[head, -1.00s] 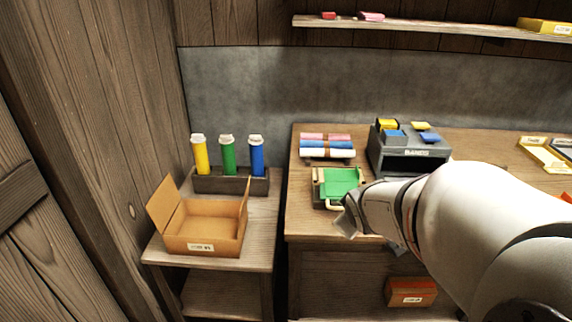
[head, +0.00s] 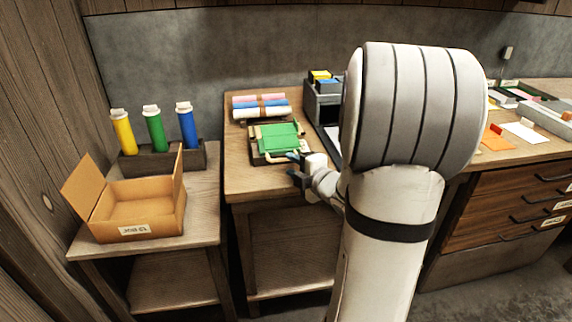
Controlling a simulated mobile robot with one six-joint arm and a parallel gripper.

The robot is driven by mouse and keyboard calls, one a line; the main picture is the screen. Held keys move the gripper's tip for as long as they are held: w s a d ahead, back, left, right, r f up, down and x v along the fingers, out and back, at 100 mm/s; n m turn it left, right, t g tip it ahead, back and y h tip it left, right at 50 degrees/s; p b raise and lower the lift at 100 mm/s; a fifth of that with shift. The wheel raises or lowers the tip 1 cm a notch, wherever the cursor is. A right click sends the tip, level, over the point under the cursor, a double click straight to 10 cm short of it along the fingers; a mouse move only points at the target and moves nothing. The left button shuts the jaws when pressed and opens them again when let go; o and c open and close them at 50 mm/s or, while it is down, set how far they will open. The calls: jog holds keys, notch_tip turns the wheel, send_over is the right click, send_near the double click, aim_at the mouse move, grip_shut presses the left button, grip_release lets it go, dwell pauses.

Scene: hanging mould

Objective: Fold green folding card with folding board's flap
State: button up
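The green folding card (head: 279,135) lies on the folding board (head: 257,155), on the front left part of the wooden workbench. A green strip shows across the board's far edge; whether it is part of the card or of the flap, I cannot tell. A pale handle-like piece (head: 281,159) sticks out at the board's front. My gripper (head: 297,168) is at the board's front right corner, close to this piece. Whether it touches it, and how far its fingers are apart, is too small to tell. My arm hides the bench to the right.
Rolls of coloured material (head: 261,106) lie behind the board. A dark grey organiser (head: 323,106) stands behind and to the right. An open cardboard box (head: 137,211) and a rack with yellow, green and blue tubes (head: 163,157) stand on the left table. A gap separates the two tables.

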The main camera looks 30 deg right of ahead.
aim_at(283, 160)
jog(key=shift+x, duration=1.85)
grip_shut()
